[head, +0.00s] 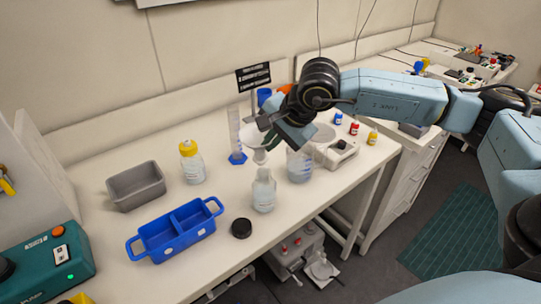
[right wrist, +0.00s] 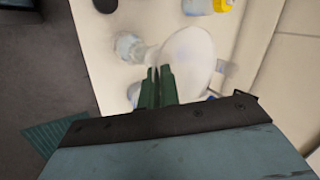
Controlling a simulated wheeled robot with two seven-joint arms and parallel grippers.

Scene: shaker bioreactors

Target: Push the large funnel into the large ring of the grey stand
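The large funnel (head: 250,134) is a pale, wide cone with its spout pointing down, above and just behind a clear bottle in the head view. In the right wrist view its round white mouth (right wrist: 192,52) lies just beyond my fingertips. My right gripper (head: 268,135) is over the middle of the table. Its green fingers (right wrist: 157,76) are nearly together at the funnel's rim and look shut on it. My gripper and wrist hide part of the funnel. I cannot make out the grey stand or its large ring clearly. My left gripper is not in view.
The clear bottle (head: 264,192) and a beaker (head: 300,166) stand close below my right gripper. A measuring cylinder (head: 236,140) stands behind. A yellow-capped bottle (head: 192,163), grey tub (head: 136,186), blue tray (head: 176,232) and black cap (head: 241,228) occupy the left and front.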

